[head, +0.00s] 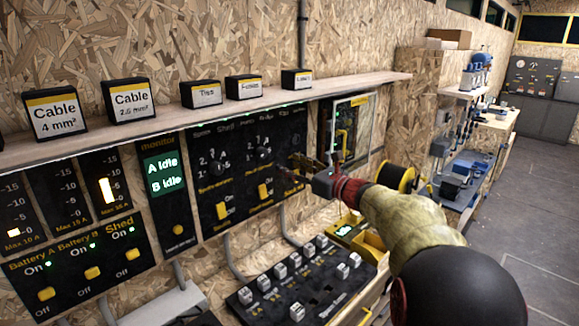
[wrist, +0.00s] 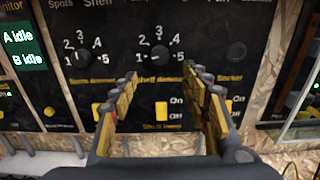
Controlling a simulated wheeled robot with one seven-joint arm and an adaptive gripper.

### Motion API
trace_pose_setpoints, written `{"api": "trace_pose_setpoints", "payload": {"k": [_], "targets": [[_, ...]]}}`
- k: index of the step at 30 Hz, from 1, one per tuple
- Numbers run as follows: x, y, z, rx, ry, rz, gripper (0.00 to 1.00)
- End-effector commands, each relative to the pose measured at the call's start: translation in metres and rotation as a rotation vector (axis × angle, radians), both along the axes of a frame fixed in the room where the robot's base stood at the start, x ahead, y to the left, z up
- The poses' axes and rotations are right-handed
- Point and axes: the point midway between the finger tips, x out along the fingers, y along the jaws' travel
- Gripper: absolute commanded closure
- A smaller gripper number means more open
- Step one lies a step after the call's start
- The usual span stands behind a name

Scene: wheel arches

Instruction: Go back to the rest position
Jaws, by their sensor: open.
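My gripper (head: 305,170) reaches in from the right in the head view, in front of the black dimmer panel (head: 218,152). In the wrist view my gripper (wrist: 165,85) is open, its two yellow-and-black fingers apart with nothing between them. Beyond the fingers is the shelf dimmer knob (wrist: 160,59), and the spots dimmer knob (wrist: 80,58) is to its left. A yellow switch (wrist: 161,110) below the shelf knob shows between the fingers. I cannot tell whether the fingertips touch the panel.
A wooden shelf (head: 170,117) with several labelled boxes runs above the panels. The monitor (head: 163,187) reads A idle and B idle. Below my arm are a black board with several connectors (head: 278,300) and a yellow device (head: 346,230). Open floor (head: 520,200) lies to the right.

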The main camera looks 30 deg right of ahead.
Motion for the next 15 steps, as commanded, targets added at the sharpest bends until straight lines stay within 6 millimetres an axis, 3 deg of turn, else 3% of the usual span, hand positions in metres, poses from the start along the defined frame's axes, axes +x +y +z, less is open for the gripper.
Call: {"api": "trace_pose_setpoints", "payload": {"k": [11, 13, 15], "targets": [[0.001, -0.002, -0.001, 0.066, 0.022, -0.008, 0.53], [0.003, -0.013, -0.007, 0.155, 0.063, -0.054, 0.53], [0.007, -0.036, -0.016, 0.307, 0.113, -0.148, 0.53]]}}
